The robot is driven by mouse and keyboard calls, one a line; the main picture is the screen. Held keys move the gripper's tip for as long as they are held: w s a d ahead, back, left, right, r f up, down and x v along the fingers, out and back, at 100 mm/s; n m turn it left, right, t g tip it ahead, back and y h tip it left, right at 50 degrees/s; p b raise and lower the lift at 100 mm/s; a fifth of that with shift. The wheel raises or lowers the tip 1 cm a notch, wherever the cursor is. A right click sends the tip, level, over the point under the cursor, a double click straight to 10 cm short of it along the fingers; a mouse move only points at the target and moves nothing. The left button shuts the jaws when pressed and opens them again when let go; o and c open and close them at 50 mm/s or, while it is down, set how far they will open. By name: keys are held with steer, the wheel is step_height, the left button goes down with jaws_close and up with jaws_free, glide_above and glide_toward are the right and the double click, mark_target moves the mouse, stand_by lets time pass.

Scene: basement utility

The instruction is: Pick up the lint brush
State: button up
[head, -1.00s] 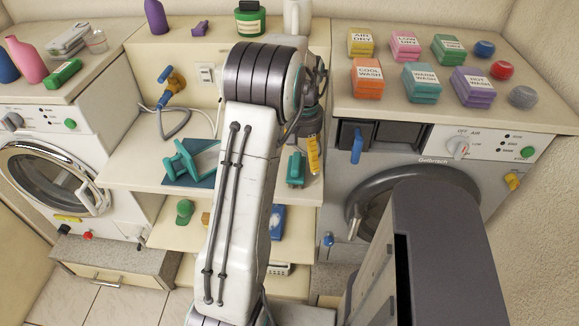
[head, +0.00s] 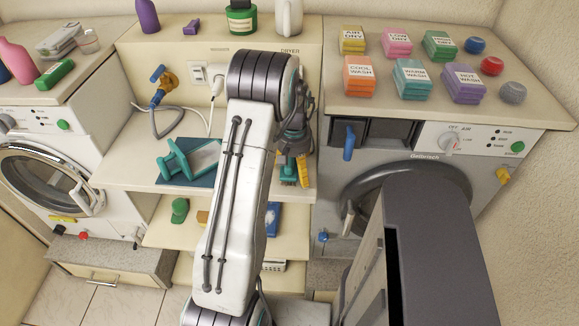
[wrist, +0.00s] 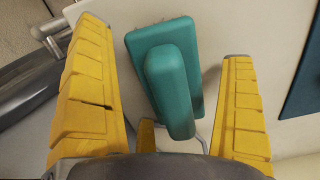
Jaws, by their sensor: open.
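The lint brush (wrist: 172,75) is teal, with a rounded handle on top of a flat base. In the wrist view it lies between the two yellow fingers of my gripper (wrist: 164,42), with a gap on each side. In the head view the lint brush (head: 288,172) is on the middle shelf, partly hidden by my gripper (head: 296,170) above it. The gripper is open and empty. Its fingers straddle the brush in the wrist view; their exact height above the shelf is unclear.
A teal stand-like object on a dark blue mat (head: 172,181) lies left on the same shelf. A grey dryer (head: 400,160) stands close on the right, with coloured boxes on top. A white-fronted washer (head: 50,185) stands left. A lower shelf (head: 155,232) holds small items.

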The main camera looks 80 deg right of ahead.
steer(key=c, duration=1.4)
steer(key=shift+o, duration=0.2)
steer(key=shift+r, duration=0.1)
steer(key=shift+r, duration=0.65)
step_height(320, 180, up, 3)
steer(key=shift+d+f, duration=0.1)
steer(key=shift+f, duration=0.1)
steer(key=s+a+r+b, duration=0.2)
steer(key=a+r, duration=0.5)
steer(key=a, duration=0.4)
steer(key=shift+s+a, duration=0.25)
steer(key=shift+a, duration=0.05)
